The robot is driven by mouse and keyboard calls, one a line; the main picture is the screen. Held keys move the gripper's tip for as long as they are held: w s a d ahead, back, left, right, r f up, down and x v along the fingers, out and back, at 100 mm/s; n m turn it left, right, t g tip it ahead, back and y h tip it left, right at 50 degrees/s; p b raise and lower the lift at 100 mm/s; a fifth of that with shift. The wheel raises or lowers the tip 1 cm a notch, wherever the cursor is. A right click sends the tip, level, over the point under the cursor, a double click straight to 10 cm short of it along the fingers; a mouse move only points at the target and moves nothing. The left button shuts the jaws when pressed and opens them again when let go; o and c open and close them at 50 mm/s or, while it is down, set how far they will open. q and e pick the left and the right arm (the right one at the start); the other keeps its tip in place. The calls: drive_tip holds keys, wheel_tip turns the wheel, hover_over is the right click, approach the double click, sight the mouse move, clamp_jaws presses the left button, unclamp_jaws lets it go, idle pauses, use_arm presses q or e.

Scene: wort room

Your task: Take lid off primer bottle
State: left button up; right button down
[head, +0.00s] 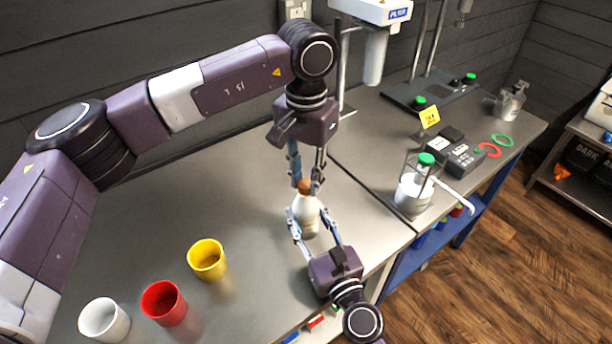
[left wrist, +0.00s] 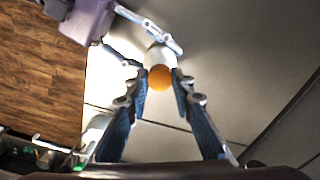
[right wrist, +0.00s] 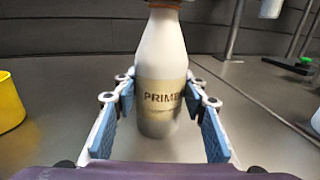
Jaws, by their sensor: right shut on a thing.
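The primer bottle (head: 307,217) is white with an orange lid (head: 304,186) and stands upright on the metal bench. In the right wrist view its label reads "PRIME", the rest hidden by a finger, on the bottle body (right wrist: 160,85). My right gripper (head: 311,224) is shut on the bottle body from the front. My left gripper (head: 306,184) points down from above, with its open fingers either side of the orange lid. The left wrist view shows the lid (left wrist: 160,78) between the fingertips; whether they touch it is hard to tell.
White (head: 104,320), red (head: 164,303) and yellow (head: 207,259) cups stand on the bench at left. To the right are a beaker with a green-topped item (head: 414,195), a dark instrument (head: 455,157) and a stand (head: 430,97). The bench's front edge lies near my right gripper.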

use_arm(q)
clamp_jaws()
drive_tip(key=n, duration=2.1)
drive_tip(key=shift+r, duration=0.1)
drive_tip(key=n, duration=1.4)
drive_tip(key=shift+n, duration=0.3)
drive_tip(key=n, duration=1.2)
drive_tip(key=shift+n, duration=0.3)
drive_tip(key=n, duration=0.6)
drive_tip(key=shift+r, duration=0.3)
